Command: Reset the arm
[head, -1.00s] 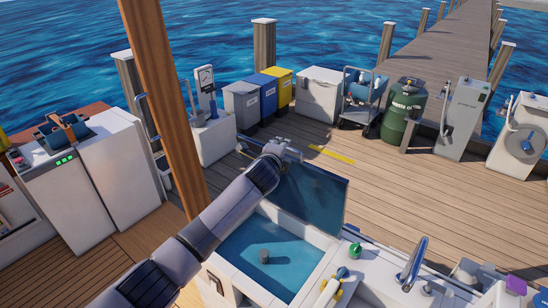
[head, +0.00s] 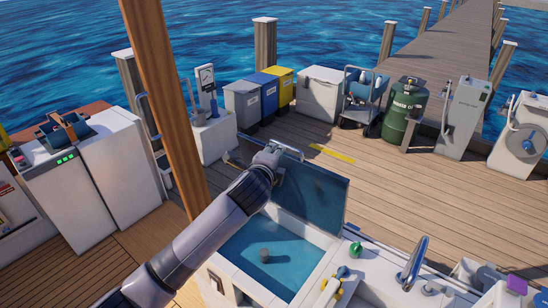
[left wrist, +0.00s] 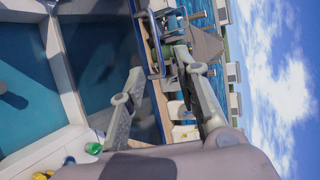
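My left arm reaches in from the lower left in the head view. Its gripper (head: 270,156) is at the upper left edge of the raised blue hatch lid (head: 318,200). In the left wrist view the two fingers of the gripper (left wrist: 158,62) are spread apart with nothing held between them. A metal bar handle (left wrist: 154,42) shows beyond the fingertips. The lid stands up from an open hatch with a blue inside (head: 255,240), where a small grey cylinder (head: 264,256) sits. My right gripper is not in view.
A wooden post (head: 168,120) rises left of my arm. White cabinets (head: 120,165) stand at the left, and grey, blue and yellow bins (head: 268,95) behind the hatch. The deck (head: 400,185) beyond the lid is clear.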

